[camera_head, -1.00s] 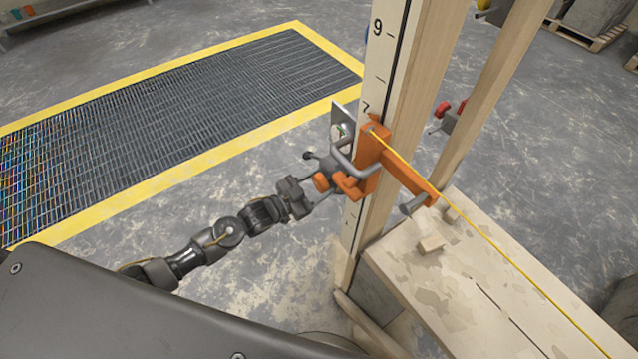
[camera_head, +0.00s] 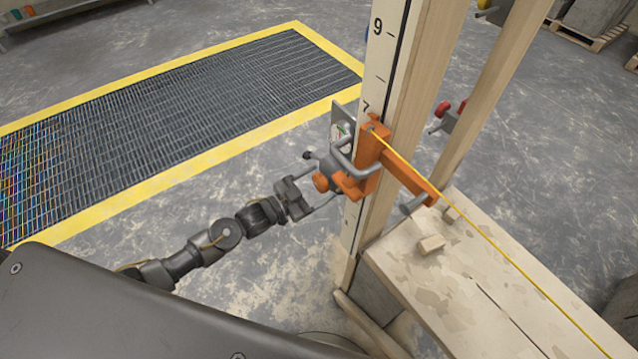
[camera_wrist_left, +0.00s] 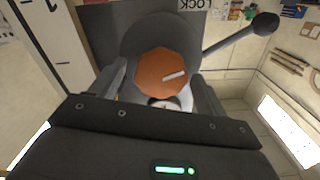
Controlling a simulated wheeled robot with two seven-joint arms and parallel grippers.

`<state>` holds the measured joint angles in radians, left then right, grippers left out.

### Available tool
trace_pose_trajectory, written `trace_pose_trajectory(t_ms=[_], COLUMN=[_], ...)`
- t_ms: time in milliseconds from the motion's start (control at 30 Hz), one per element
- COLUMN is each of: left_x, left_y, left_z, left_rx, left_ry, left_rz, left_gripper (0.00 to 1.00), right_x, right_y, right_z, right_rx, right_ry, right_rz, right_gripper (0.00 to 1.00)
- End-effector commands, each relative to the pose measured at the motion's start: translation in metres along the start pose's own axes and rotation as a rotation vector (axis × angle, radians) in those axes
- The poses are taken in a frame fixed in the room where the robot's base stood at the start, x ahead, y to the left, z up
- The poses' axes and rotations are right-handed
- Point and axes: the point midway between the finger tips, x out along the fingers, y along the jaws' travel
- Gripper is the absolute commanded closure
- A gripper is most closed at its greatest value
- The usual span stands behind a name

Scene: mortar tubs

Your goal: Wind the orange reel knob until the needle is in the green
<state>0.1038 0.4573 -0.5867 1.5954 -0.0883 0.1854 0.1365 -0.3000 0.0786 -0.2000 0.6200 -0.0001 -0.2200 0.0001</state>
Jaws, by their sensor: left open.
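The orange reel knob (camera_head: 321,182) sits on a grey reel at the orange bracket (camera_head: 372,150) on the wooden post. In the left wrist view the knob (camera_wrist_left: 160,77) is an orange disc with a pale line pointing right and slightly up. My left gripper (camera_head: 318,190) is open at the knob. Its fingers stand on either side of the knob, apart from it. My right gripper is out of view.
A dark lever with a round end (camera_wrist_left: 265,24) sticks out from the reel. A yellow line (camera_head: 500,256) runs from the bracket over the pale block wall (camera_head: 440,285). A yellow-edged floor grate (camera_head: 180,110) lies left; the floor around my arm is clear.

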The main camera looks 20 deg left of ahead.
Motion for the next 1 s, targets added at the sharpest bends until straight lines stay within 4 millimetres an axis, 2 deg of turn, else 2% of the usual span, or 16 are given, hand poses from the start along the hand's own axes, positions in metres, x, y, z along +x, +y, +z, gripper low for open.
trace_pose_trajectory(t_ms=[300,500,700,1000], left_x=[-0.062,-0.091,-0.101,-0.101], left_y=[0.001,0.001,0.0,0.0], left_z=[0.003,0.002,0.001,0.0], left_rx=[0.001,0.0,0.001,0.001], left_ry=[-0.003,-0.004,-0.001,-0.001], left_rz=[0.001,0.001,0.001,0.0], left_gripper=[0.24,0.24,0.24,0.24], right_x=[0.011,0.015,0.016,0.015], right_y=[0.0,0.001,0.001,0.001], right_z=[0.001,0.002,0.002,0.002], right_rx=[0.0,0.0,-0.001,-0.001], right_ry=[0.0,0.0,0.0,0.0], right_rz=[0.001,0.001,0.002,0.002], right_gripper=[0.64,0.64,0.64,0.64])
